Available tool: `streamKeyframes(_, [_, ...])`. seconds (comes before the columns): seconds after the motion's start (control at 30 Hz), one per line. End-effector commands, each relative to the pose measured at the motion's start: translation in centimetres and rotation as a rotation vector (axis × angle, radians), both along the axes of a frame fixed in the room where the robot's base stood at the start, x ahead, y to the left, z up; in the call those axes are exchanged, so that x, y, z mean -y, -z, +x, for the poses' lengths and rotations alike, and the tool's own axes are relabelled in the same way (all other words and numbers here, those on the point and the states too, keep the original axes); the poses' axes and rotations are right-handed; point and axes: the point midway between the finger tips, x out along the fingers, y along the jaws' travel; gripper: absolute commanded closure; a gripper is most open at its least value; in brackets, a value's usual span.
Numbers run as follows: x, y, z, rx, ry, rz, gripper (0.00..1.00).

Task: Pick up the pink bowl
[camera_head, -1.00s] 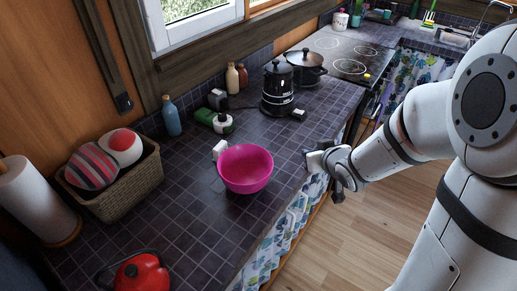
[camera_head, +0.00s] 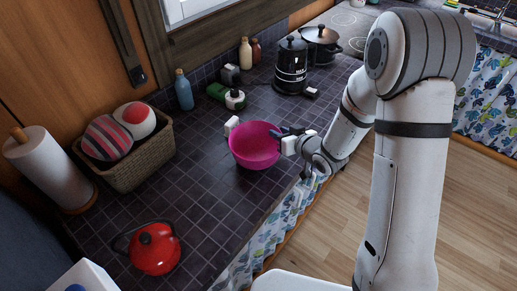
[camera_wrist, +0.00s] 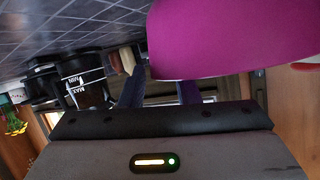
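The pink bowl (camera_head: 256,146) stands upright on the dark tiled counter, its inside facing up. My gripper (camera_head: 287,134) is at the bowl's right rim in the head view, with its dark fingers over or against that rim. In the wrist view, the two fingers (camera_wrist: 160,90) stand apart with a gap between them. The bowl (camera_wrist: 230,40) fills the upper right there and hides the right finger's end. I cannot tell whether the fingers touch the bowl.
A small white block (camera_head: 232,125) sits close behind the bowl. A red kettle (camera_head: 155,249) is at the front; a wicker basket (camera_head: 143,166) is left. Counter between them is clear.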

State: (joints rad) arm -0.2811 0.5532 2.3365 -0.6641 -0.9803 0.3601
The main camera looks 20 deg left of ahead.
Motion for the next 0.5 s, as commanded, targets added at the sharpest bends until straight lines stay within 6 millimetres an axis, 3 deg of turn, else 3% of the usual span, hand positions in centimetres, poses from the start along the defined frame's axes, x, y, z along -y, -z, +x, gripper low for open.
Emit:
streamKeyframes(0.37, [-0.94,0.53,0.83,0.000,0.001,0.000,0.71])
streamKeyframes(0.5, [-0.92,0.52,0.83,0.000,0.001,0.000,0.81])
